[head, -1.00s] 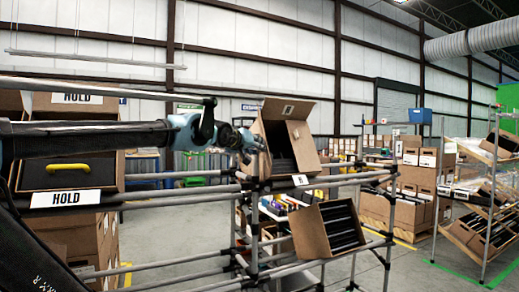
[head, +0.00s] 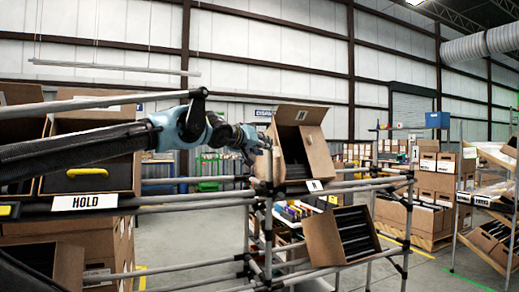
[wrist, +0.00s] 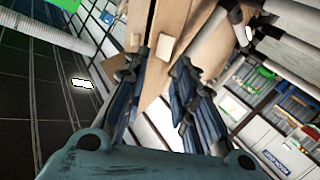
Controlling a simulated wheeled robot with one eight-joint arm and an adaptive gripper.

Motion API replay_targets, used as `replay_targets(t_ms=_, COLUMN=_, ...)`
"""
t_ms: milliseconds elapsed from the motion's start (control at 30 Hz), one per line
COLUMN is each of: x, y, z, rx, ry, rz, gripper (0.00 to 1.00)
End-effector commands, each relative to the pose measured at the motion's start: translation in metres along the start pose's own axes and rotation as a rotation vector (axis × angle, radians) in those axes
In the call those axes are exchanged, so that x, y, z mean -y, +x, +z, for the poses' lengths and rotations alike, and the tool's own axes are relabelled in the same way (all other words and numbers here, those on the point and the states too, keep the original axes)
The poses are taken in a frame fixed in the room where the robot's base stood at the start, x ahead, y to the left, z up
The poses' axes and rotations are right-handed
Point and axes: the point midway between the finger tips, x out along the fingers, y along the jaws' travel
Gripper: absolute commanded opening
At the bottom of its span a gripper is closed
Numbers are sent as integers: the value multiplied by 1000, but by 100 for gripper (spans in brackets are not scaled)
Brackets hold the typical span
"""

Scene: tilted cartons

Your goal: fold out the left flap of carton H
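Carton H (head: 318,158) is a brown carton tilted on the upper rail of the rack. A small white label (head: 314,185) on the rail in front of it seems to read H. Its top flap (head: 301,115) stands up, and dark contents show inside. My gripper (head: 264,142) is at the carton's left side, close to its upper left edge; contact cannot be told. In the wrist view my gripper (wrist: 163,75) has its dark blue fingers apart, with brown cardboard (wrist: 172,45) just beyond and between the tips. The left flap cannot be clearly made out from the carton's left side.
A second tilted carton (head: 318,240) with dark contents sits on the lower rail. Metal rails (head: 200,201) run across below my arm. Stacked boxes (head: 433,190) stand behind at right.

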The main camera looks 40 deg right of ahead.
Motion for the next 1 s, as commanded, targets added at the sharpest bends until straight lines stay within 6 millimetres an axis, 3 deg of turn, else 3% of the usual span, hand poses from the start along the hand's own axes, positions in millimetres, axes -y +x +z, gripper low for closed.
replay_targets(t_ms=67, x=0, y=0, z=0, rx=0, ry=0, rz=0, gripper=25)
replay_targets(t_ms=200, x=4, y=2, z=-1, rx=7, ry=-19, rz=-16, gripper=0)
replay_targets(t_ms=367, x=33, y=15, z=-7, rx=65, ry=-178, rz=-137, gripper=0)
replay_targets(t_ms=500, x=73, y=27, z=-7, rx=162, ry=-442, rz=-310, gripper=0)
replay_targets(t_ms=700, x=112, y=33, z=-1, rx=310, ry=-844, rz=-526, gripper=0)
replay_targets(t_ms=1000, x=130, y=34, z=-10, rx=557, ry=-1432, rz=-736, gripper=0)
